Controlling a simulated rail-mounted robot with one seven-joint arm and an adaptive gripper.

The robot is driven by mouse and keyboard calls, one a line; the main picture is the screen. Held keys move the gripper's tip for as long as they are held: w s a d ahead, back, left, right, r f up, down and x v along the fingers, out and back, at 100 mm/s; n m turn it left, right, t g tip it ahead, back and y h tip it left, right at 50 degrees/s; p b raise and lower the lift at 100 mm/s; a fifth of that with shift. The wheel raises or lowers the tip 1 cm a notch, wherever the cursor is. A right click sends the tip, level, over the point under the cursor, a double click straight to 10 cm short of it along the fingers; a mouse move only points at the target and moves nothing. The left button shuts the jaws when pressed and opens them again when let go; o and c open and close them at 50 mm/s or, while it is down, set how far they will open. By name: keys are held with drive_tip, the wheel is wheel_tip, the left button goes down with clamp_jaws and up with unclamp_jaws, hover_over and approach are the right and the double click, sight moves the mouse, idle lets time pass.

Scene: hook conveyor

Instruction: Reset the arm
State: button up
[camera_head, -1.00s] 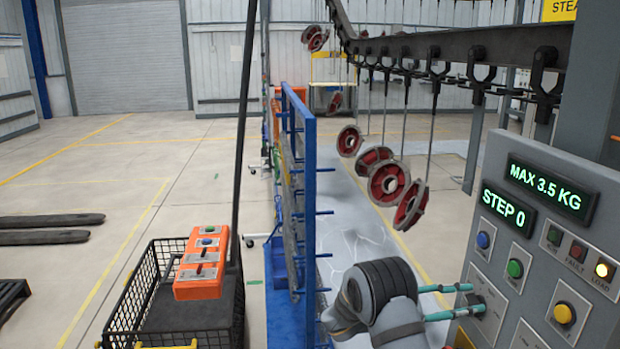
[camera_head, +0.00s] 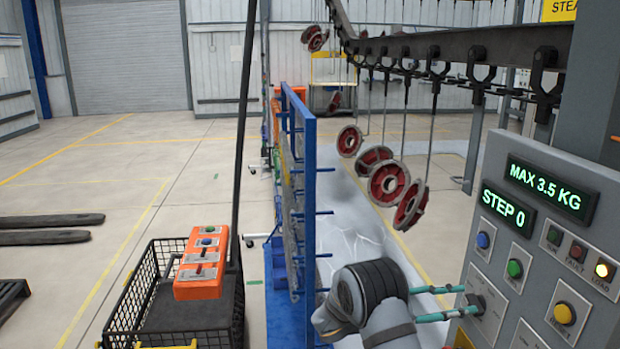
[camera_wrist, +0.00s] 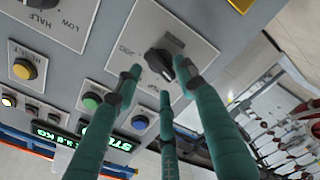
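My gripper (camera_head: 468,301) has teal fingers and reaches from the left to the lower left part of the grey control panel (camera_head: 545,240). In the wrist view the fingers of my gripper (camera_wrist: 158,74) are spread, with a gap between the tips. A black rotary knob (camera_wrist: 158,62) on a plate marked JOG lies beyond and between the tips. Whether a finger touches it I cannot tell. A yellow button marked RESET (camera_wrist: 24,69) is at the left of the wrist view. My grey forearm fills the lower middle of the head view.
The panel displays read STEP 0 (camera_head: 508,208) and MAX 3.5 KG (camera_head: 545,188); a yellow LOAD lamp (camera_head: 603,270) is lit. Red wheels (camera_head: 388,181) hang from the overhead conveyor (camera_head: 450,47). A blue rack (camera_head: 311,200) stands left of my arm.

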drive_tip(key=shift+d, duration=0.95)
drive_tip(key=shift+w+d, duration=0.15)
drive_tip(key=shift+d, duration=0.15)
drive_tip(key=shift+d+m, duration=0.15)
drive_tip(key=shift+m, duration=1.55)
